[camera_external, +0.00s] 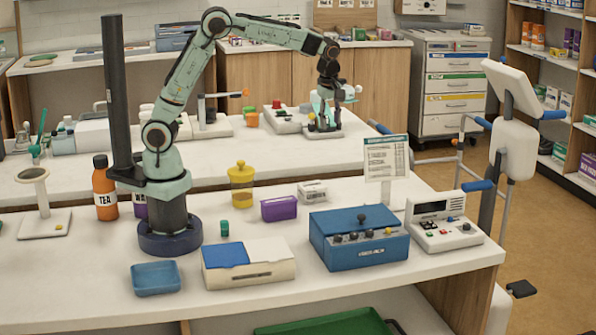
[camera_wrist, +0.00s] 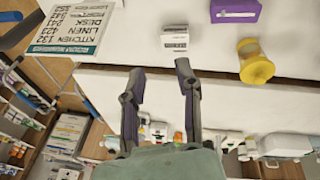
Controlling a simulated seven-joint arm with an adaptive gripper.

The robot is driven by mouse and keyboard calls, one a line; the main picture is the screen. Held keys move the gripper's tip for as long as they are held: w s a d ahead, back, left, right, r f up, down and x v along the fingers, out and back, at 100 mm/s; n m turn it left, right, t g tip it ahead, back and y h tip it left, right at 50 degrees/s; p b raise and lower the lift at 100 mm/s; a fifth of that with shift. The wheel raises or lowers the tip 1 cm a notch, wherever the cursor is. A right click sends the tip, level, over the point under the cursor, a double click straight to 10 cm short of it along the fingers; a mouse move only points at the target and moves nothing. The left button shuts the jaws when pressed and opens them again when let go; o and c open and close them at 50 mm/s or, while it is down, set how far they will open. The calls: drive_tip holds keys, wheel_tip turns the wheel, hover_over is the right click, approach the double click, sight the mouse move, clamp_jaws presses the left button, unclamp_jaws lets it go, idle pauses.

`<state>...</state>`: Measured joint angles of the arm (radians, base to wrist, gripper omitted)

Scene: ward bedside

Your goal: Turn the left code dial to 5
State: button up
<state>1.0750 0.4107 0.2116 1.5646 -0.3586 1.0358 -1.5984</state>
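A dark knob (camera_external: 361,217) sits on the lid. My gripper (camera_external: 325,120) is up and beyond the blue box, appearing over the far counter, well apart from the dials. In the wrist view my gripper (camera_wrist: 161,69) has its two fingers spread with nothing between them. The blue box is not in the wrist view.
A printed sign (camera_external: 386,158) stands behind the blue box; in the wrist view it lists three-digit codes. A white keypad device (camera_external: 443,225) stands right of the box, a white case with blue lid (camera_external: 248,270) left. Purple (camera_external: 279,208) and white (camera_external: 313,190) boxes are behind.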

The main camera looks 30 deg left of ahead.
drive_tip(key=shift+a, duration=0.1)
drive_tip(key=shift+o, duration=1.4)
drive_tip(key=m+t, duration=0.1)
drive_tip(key=m, duration=0.7)
approach(338, 236)
wheel_tip(338, 236, down, 3)
drive_tip(key=x, duration=0.3)
drive_tip(key=w+x, duration=0.1)
drive_tip(key=x, duration=0.1)
drive_tip(key=shift+a+f, duration=0.1)
drive_tip(key=shift+f, duration=0.1)
clamp_jaws()
